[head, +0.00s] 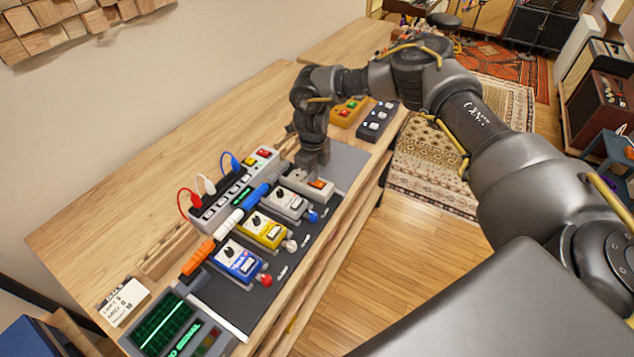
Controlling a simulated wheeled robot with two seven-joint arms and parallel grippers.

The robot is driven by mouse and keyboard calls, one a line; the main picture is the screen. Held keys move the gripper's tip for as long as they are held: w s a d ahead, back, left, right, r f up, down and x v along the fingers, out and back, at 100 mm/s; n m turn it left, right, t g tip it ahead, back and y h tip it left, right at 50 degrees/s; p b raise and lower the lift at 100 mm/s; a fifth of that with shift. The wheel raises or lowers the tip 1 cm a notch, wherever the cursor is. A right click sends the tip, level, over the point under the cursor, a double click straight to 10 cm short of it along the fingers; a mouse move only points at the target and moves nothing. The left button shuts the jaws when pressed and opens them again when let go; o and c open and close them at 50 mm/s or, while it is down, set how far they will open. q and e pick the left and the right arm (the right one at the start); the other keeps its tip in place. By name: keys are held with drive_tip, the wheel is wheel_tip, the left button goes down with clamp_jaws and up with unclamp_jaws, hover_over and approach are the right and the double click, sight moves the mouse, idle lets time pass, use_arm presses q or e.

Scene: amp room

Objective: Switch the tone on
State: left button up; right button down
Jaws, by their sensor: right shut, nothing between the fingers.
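My right gripper (306,176) is shut and empty, pointing down at the far end of the pedal row. Its fingertips are right at a small grey box with an orange-red switch (319,184). I cannot tell whether they touch it, and they hide part of the box. A silver pedal (290,203), a yellow pedal (264,230) and a blue pedal (238,260) stand in a row nearer me. A small scope (168,328) at the near end shows a green grid and lettering that seems to read "NO SIGNAL". My left gripper is not in view.
A power strip (238,190) with red, white and blue leads runs behind the pedals. Orange, white and blue plugs lie between. A handwritten card (122,302) lies near the scope. Yellow (347,112) and dark (376,122) button boxes stand beyond the gripper. The bench's left side is mostly bare.

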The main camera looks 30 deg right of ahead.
drive_tip(key=shift+r+p, duration=2.5)
drive_tip(key=shift+r, duration=1)
drive_tip(key=shift+s+f, duration=0.1)
